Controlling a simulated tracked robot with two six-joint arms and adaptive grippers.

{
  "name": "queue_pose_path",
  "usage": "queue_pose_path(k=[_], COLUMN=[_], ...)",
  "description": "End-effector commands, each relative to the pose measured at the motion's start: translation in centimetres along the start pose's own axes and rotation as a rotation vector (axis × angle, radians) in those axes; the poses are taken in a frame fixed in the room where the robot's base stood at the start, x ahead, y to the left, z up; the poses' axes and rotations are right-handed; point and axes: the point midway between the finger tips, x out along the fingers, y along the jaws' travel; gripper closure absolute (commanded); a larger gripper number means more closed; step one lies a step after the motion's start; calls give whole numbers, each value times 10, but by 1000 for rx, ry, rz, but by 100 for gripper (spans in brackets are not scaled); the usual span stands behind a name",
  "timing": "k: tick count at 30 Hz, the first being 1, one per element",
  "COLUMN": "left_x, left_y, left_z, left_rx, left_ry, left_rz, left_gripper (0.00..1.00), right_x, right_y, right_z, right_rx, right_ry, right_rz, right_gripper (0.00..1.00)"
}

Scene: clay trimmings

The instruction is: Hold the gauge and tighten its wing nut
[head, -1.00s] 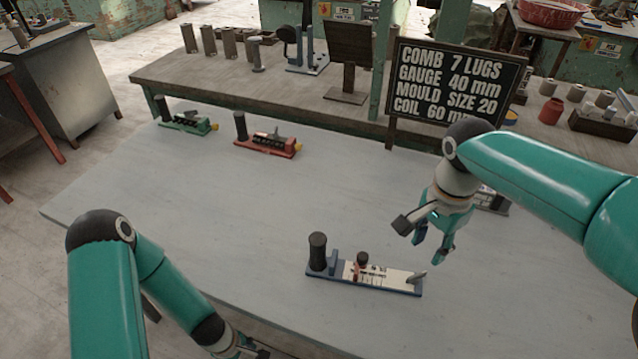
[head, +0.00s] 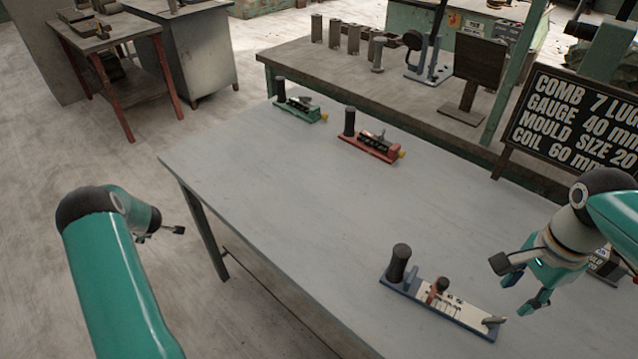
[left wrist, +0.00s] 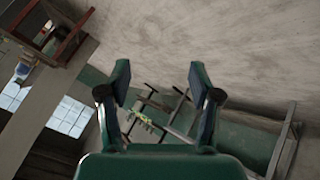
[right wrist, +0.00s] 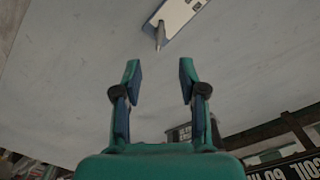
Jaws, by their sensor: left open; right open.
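The gauge (head: 455,313) is a blue base with a white scale plate, lying on the grey table near its front edge. A black upright handle (head: 398,263) stands at its left end. A small reddish-brown slider with a dark knob (head: 441,286) sits mid-scale. A grey metal piece, perhaps the wing nut (head: 494,321), is at the right end; it also shows in the right wrist view (right wrist: 160,36). My right gripper (head: 515,285) is open and empty, above the table just right of the gauge. My left gripper (left wrist: 160,80) is open and empty, off the table's left side.
A green tool (head: 300,108) and a red tool (head: 370,146) with black handles stand at the table's far side. A sign board (head: 575,120) stands at the back right. The table's middle (head: 300,190) is clear.

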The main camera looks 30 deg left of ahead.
Motion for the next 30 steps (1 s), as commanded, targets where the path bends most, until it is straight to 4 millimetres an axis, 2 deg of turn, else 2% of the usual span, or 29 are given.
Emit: queue_pose_path(k=[1, 3, 6, 9, 12, 16, 18, 19, 24, 30], left_x=[-7, -20, -44, -71, -100, -139, -164, -178, -216, -273], left_y=[31, 70, 121, 162, 192, 220, 236, 247, 273, 286], left_z=[-12, -25, -44, -66, -89, -124, -131, -120, -24, 82], left_rx=[69, 186, 377, 581, 790, 1064, 1215, 1283, 1421, 1544], left_ry=[-2, -8, -2, 23, 64, 136, 160, 148, -13, -193], left_rz=[77, 173, 293, 377, 418, 409, 388, 390, 459, 551], left_gripper=[36, 36, 36, 36, 36, 36, 36, 36, 36, 36], right_x=[0, 0, 0, 0, 0, 0, 0, 0, 0, 0], right_y=[0, 0, 0, 0, 0, 0, 0, 0, 0, 0], right_z=[0, 0, 0, 0, 0, 0, 0, 0, 0, 0], right_rx=[0, 0, 0, 0, 0, 0, 1, 1, 1, 1], right_ry=[0, 0, 0, 0, 0, 0, 0, 0, 0, 0], right_rz=[0, 0, 0, 0, 0, 0, 0, 0, 0, 0], right_gripper=[58, 58, 58, 58, 58, 58, 58, 58, 58, 58])
